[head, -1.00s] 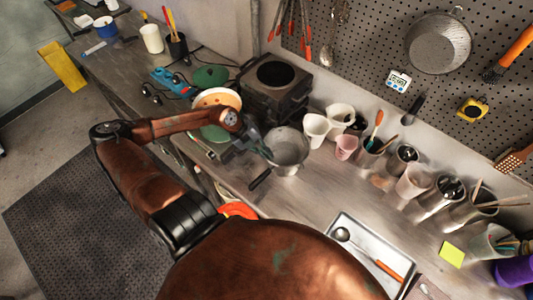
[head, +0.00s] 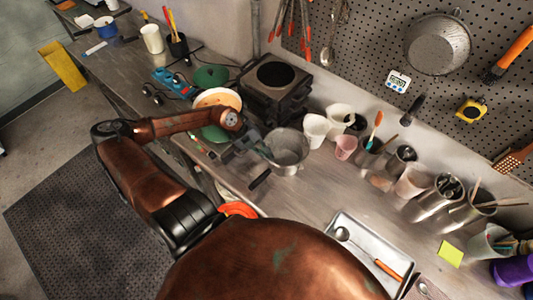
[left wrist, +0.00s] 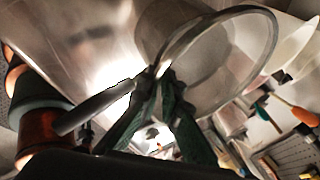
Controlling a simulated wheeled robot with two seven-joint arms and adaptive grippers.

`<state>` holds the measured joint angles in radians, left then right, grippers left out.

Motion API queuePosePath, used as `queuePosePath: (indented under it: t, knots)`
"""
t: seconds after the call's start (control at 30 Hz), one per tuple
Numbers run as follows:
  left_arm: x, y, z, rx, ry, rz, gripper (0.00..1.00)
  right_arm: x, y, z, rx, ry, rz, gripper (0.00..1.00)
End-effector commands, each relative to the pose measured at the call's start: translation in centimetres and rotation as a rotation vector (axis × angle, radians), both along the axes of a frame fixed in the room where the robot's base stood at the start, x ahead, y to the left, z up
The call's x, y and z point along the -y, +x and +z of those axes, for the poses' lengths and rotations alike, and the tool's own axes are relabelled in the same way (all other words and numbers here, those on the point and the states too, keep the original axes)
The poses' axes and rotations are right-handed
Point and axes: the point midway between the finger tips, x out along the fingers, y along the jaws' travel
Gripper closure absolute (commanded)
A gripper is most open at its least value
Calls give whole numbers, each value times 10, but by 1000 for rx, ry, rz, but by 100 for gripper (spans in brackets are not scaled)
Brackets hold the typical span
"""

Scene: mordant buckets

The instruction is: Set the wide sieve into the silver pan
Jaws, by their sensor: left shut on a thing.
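The wide sieve (head: 290,147) is a round grey mesh with a metal rim, over the workbench in the head view. In the left wrist view its hoop (left wrist: 275,45) rises from my fingertips. My left gripper (head: 263,148) is shut on its near left rim; the green fingers (left wrist: 163,85) meet there. A grey metal wall beyond the hoop looks like the silver pan (left wrist: 160,28), mostly hidden by the sieve. A dark handle (head: 260,179) sticks out toward the lower left; I cannot tell whose it is, nor whether sieve and pan touch. My right gripper is out of view.
A dark hot plate (head: 274,82) stands behind. White cups (head: 316,130) and a pink cup (head: 345,147) stand close on the right. A tray (head: 352,232) lies in front right; bare bench (head: 315,190) lies between.

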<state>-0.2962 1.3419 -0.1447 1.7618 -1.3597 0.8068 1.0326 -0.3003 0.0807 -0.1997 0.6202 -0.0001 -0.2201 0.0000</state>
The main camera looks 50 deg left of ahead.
Motion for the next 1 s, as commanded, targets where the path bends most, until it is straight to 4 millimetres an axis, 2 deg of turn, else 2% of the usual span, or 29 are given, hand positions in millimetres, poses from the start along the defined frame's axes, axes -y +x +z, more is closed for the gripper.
queuePosePath:
  t: [0.93,1.0]
  knots:
    - [0,1,-7,2,-1,0,100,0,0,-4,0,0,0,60]
    - [0,1,-7,2,-1,0,91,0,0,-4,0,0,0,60]
